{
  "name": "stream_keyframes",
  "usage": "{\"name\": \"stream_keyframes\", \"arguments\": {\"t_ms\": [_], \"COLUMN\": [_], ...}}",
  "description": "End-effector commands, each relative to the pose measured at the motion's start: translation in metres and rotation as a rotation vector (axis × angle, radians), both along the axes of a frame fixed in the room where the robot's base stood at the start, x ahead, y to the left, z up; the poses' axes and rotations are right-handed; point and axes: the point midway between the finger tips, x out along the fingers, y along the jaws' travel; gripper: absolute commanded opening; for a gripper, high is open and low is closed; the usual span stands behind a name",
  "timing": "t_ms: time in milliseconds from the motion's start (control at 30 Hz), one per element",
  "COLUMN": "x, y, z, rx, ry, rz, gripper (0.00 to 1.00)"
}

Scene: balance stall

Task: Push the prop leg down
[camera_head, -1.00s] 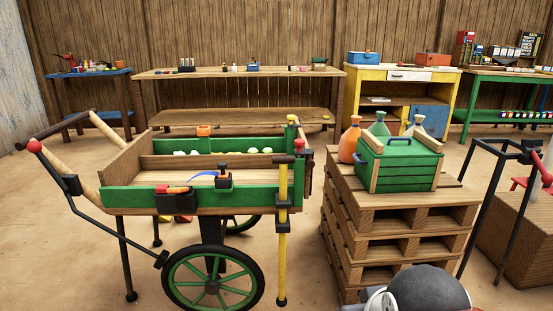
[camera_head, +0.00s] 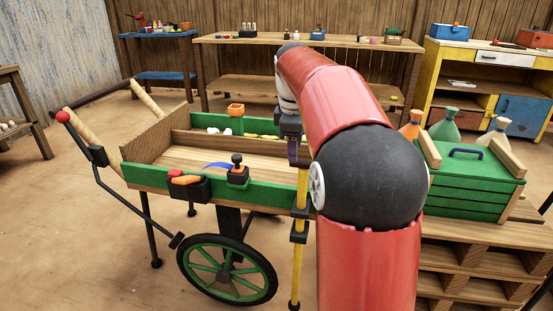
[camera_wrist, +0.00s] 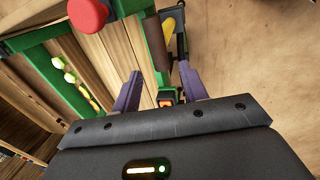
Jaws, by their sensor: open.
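The prop leg (camera_head: 301,205) is a yellow pole held upright in dark brackets at the right end of the green cart (camera_head: 270,195). Its foot is low, close to the ground; I cannot tell whether it touches. In the wrist view the yellow leg (camera_wrist: 168,32) shows with a dark brown grip bar (camera_wrist: 155,45) beside it. My gripper (camera_wrist: 160,86) is open, its two purple fingers spread above the leg's top, with the bar just beyond the gap between them. Contact cannot be told. In the head view my arm hides the leg's upper end.
A red knob (camera_wrist: 88,14) is close by the gripper. The cart holds an orange-topped box (camera_head: 186,184) and a small lever box (camera_head: 238,173) on its near side. A pallet stack (camera_head: 470,262) with a green crate (camera_head: 473,168) stands right of my arm.

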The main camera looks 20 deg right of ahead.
Motion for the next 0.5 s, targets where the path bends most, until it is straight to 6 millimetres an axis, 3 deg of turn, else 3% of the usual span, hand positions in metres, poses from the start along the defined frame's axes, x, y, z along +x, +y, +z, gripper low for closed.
{"name": "stream_keyframes", "arguments": {"t_ms": [500], "x": [0.011], "y": [-0.008], "z": [-0.069], "rx": [0.0], "ry": [0.001], "rz": [0.001], "gripper": [0.43]}}
